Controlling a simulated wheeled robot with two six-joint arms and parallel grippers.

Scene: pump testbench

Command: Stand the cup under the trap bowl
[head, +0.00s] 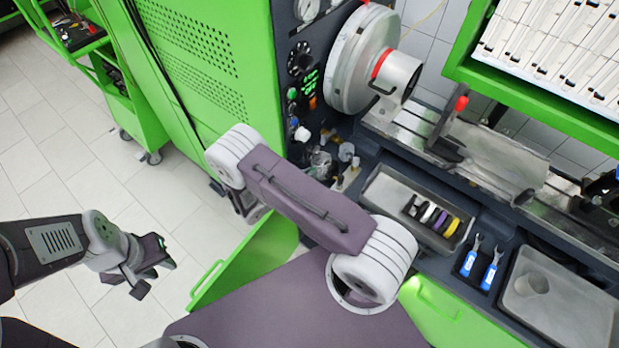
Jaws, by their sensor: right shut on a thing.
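A small grey cup-like vessel (532,285) stands on the metal tray (565,315) at the lower right; I cannot tell whether it is the task's cup. A small clear bowl-like part (320,161), likely the trap bowl, shows among fittings at the bench's left end, just beyond my right arm. What lies under it is hidden. My right arm's thick link crosses the middle of the view, and my right gripper and anything in it are hidden behind it. My left gripper (148,277) is open and empty over the tiled floor at the left, far from the bench.
A shallow tray (392,192) holds several coloured rings. Two blue-handled tools (480,265) lie beside it. A large round chuck (362,60) and a rail are behind. A green cabinet (200,70) and an open green door (245,265) stand left of the bench.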

